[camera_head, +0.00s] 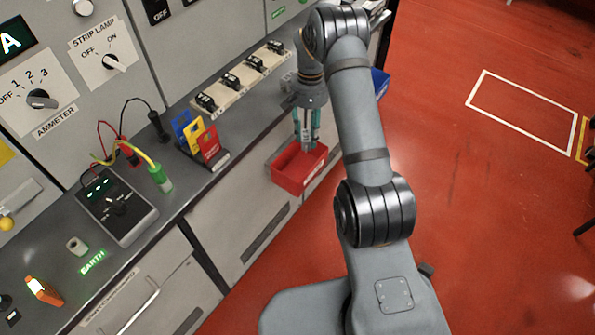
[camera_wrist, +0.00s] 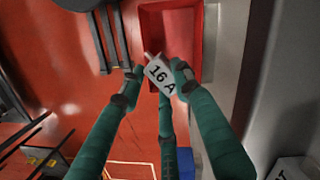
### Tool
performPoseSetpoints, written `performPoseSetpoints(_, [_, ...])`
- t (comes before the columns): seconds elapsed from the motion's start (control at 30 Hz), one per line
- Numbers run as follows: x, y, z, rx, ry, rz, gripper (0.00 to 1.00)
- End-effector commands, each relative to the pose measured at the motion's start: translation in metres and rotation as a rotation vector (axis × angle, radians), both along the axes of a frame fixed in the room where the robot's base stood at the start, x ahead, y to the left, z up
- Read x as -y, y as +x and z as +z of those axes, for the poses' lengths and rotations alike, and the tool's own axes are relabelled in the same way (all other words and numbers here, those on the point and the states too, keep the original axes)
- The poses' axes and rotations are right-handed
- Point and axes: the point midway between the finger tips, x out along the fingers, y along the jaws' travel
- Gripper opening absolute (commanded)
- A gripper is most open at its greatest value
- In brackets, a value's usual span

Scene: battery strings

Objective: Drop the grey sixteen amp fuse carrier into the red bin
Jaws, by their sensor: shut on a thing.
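The grey fuse carrier (camera_wrist: 160,76) shows its "16 A" label in the wrist view. It is pinched, tilted, between the teal fingertips of my gripper (camera_wrist: 157,82). In the head view my gripper (camera_head: 306,142) hangs pointing down over the red bin (camera_head: 291,182), which is fixed at the front of the bench. In the wrist view the red bin (camera_wrist: 188,22) lies beyond the carrier, with its open inside behind and above it in the picture. The carrier is hard to make out in the head view. How high it is above the bin I cannot tell.
A blue bin (camera_head: 380,83) sits farther along the bench front, partly behind my arm. A row of black fuse holders (camera_head: 230,81) lines the bench top. A rack of coloured cards (camera_head: 200,140) and a meter (camera_head: 117,207) stand nearer.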

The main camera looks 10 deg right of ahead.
Motion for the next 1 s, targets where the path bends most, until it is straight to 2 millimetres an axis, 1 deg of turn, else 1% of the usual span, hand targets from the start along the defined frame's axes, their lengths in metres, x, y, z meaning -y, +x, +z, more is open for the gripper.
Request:
performPoseSetpoints(0.03, [-0.0001, 0.0, -0.0076, 0.0, 0.0, 0.0, 0.03])
performPoseSetpoints(0.1, [-0.0001, 0.0, -0.0102, 0.0, 0.0, 0.0, 0.03])
performPoseSetpoints(0.37, [-0.0001, 0.0, -0.0098, 0.0, 0.0, 0.0, 0.03])
performPoseSetpoints(0.4, [-0.0001, 0.0, -0.0098, 0.0, 0.0, 0.0, 0.34])
performPoseSetpoints(0.73, [-0.0001, 0.0, -0.0098, 0.0, 0.0, 0.0, 0.53])
performPoseSetpoints(1.0, [-0.0001, -0.0002, -0.0097, -0.001, 0.0, 0.0, 0.54])
